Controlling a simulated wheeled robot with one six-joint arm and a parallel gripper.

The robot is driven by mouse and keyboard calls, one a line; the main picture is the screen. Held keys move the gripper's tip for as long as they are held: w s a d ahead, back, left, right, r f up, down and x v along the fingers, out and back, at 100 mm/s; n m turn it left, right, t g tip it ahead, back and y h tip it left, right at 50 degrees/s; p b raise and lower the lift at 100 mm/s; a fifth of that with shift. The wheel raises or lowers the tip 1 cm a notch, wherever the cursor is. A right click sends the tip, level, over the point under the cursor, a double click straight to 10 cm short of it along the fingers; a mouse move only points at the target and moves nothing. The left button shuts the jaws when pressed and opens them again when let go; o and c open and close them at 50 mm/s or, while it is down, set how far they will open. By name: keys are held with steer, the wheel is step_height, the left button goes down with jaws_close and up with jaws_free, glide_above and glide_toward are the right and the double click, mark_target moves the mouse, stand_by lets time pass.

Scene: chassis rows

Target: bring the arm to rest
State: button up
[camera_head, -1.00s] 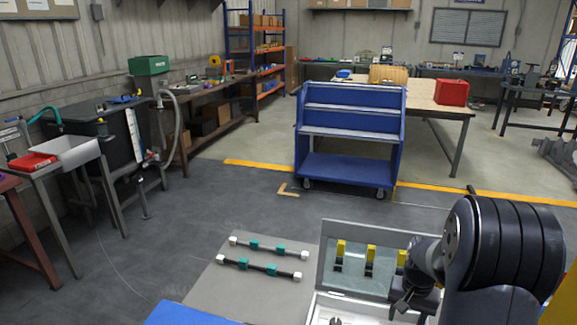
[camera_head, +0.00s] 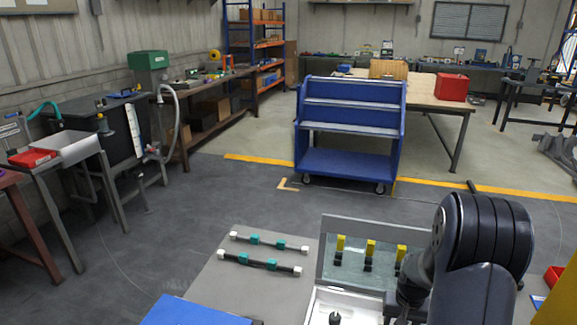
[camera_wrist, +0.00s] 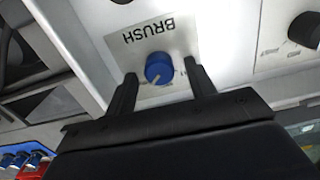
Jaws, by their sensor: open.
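My arm (camera_head: 480,235) stands at the right of the head view, bent down toward the open light-coloured case. In the wrist view my gripper (camera_wrist: 161,69) is open, with its two dark fingers apart. A blue knob (camera_wrist: 159,67) on a light panel labelled BRUSH shows between the fingers in the picture. I cannot tell the distance between them, and nothing is visibly held. In the head view the gripper's end is largely hidden low behind the arm.
The case (camera_head: 320,304) has a raised lid with several yellow-and-black pieces. Left of it, two rods with teal and white parts (camera_head: 261,263) lie on a grey surface (camera_head: 218,287). A blue surface (camera_head: 190,313) is in front. A blue cart (camera_head: 345,165) stands beyond; the floor between is clear.

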steer(key=n+p, duration=0.1)
steer(key=n, duration=0.3)
steer(key=n+p, duration=0.2)
steer(key=n, duration=0.2)
steer(key=shift+a+r, duration=0.1)
step_height(320, 180, up, 11)
steer(key=s, duration=0.1)
steer(key=shift+s+a, duration=0.25)
steer(key=shift+r, duration=0.1)
steer(key=shift+r, duration=0.1)
